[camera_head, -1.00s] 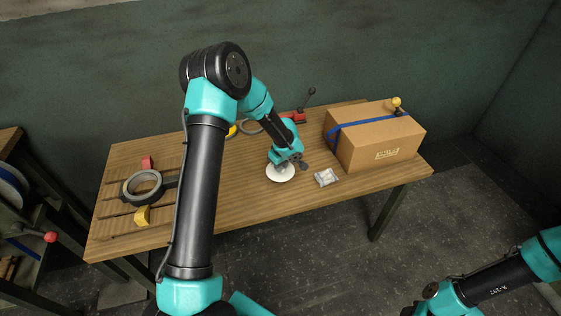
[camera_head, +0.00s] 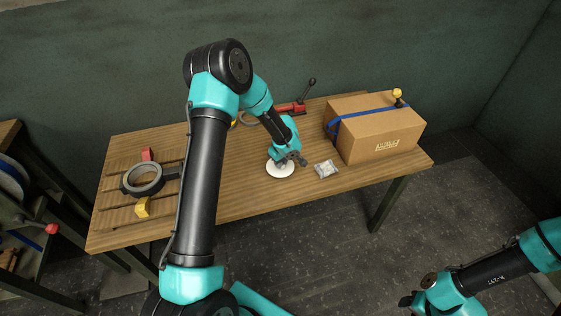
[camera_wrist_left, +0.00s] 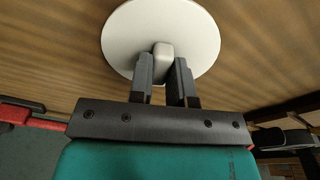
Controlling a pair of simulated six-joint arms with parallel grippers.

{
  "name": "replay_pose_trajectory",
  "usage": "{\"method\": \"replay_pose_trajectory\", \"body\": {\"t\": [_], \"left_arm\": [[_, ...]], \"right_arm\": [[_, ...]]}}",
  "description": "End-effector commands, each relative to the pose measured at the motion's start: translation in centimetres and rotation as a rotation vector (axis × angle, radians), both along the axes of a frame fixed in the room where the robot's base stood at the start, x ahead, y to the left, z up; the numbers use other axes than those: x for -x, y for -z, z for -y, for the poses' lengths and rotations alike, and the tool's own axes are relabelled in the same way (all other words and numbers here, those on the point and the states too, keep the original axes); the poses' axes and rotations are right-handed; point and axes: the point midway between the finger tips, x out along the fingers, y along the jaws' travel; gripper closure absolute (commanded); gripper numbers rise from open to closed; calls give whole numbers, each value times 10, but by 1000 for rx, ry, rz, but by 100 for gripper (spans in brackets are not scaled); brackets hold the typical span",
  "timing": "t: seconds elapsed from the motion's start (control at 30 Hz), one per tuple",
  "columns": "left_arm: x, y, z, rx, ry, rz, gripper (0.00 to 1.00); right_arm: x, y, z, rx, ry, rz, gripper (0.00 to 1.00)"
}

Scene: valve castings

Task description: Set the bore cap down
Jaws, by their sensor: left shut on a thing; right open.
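The bore cap is a white round disc (camera_head: 280,170) with a small knob on top. It is at the front middle of the wooden table. My left gripper (camera_head: 288,160) is above the disc. In the left wrist view the gripper (camera_wrist_left: 164,75) is shut on the pale knob of the bore cap (camera_wrist_left: 200,30), and the disc is beyond the fingers. I cannot tell whether the disc touches the table. My right gripper (camera_head: 408,301) is at the lower right, off the table, open; little of its fingers shows.
A cardboard box (camera_head: 378,130) with a blue strap stands at the right. A clear bag (camera_head: 325,168) lies right of the cap. A red clamp (camera_head: 292,107) is behind. A black ring (camera_head: 142,179) and a yellow block (camera_head: 142,207) lie at the left of the table (camera_head: 235,195).

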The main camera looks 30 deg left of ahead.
Motion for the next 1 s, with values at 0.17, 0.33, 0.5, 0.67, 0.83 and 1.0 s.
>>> {"method": "replay_pose_trajectory", "body": {"t": [0.17,0.33,0.5,0.67,0.83,1.0], "left_arm": [[0,2,0,0,1,0,100],[0,3,0,0,1,0,74],[0,3,0,0,0,0,58],[0,3,0,0,0,0,52],[0,2,0,0,0,0,52],[0,-8,1,-1,0,3,52]], "right_arm": [[0,0,0,0,0,0,57],[0,0,0,0,0,0,57],[0,0,0,0,0,0,57],[0,0,0,0,0,0,57],[0,0,0,0,0,0,57],[0,0,0,0,0,0,57]]}}
